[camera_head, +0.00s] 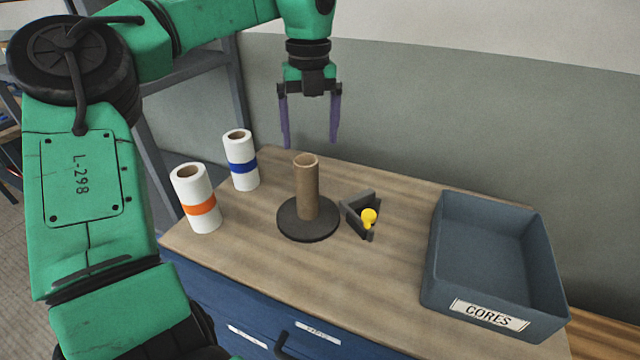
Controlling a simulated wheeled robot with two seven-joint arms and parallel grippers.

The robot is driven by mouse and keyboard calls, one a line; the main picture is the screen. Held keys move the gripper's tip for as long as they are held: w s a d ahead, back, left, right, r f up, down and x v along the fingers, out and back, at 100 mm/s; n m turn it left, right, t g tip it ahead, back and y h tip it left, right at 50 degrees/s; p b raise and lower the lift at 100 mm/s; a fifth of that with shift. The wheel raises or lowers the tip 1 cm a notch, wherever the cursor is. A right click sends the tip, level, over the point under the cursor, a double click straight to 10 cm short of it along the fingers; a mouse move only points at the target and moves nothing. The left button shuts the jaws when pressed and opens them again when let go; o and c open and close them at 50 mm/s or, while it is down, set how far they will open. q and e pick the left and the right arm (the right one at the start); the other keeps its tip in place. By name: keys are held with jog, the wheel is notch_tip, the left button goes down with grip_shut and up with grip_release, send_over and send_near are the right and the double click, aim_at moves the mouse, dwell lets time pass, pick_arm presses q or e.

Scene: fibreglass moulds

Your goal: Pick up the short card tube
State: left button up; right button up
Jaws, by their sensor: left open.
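The short card tube (308,192) is brown and hollow. It stands upright on a dark round base (308,224) in the middle of the wooden tabletop. My left gripper (309,143) hangs pointing down, with its two purple fingers spread apart and nothing between them. In the picture its fingertips show just above the tube's top rim, apart from it. I cannot tell how far behind or in front of the tube they are. My right gripper is not in the picture.
A white roll with an orange band (196,198) and one with a blue band (241,160) stand left of the tube. A dark angled block with a yellow knob (369,216) sits close to its right. A blue-grey bin (446,290) labelled CORES stands at the right.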

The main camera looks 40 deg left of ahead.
pick_arm(q)
send_over(306, 181)
jog(key=w+a, duration=0.1)
notch_tip(306, 181, down, 4)
jog(key=shift+a+f, duration=0.1)
jog(key=f, duration=0.2)
jog(key=f+p, duration=0.1)
jog(key=f, duration=0.1)
jog(key=f+p, duration=0.1)
jog(key=f, duration=0.2)
jog(key=shift+w+a, duration=0.15)
jog(key=shift+w, duration=0.15)
jog(key=shift+f, duration=0.15)
jog(key=shift+c, duration=0.6)
jog(key=c, duration=1.3)
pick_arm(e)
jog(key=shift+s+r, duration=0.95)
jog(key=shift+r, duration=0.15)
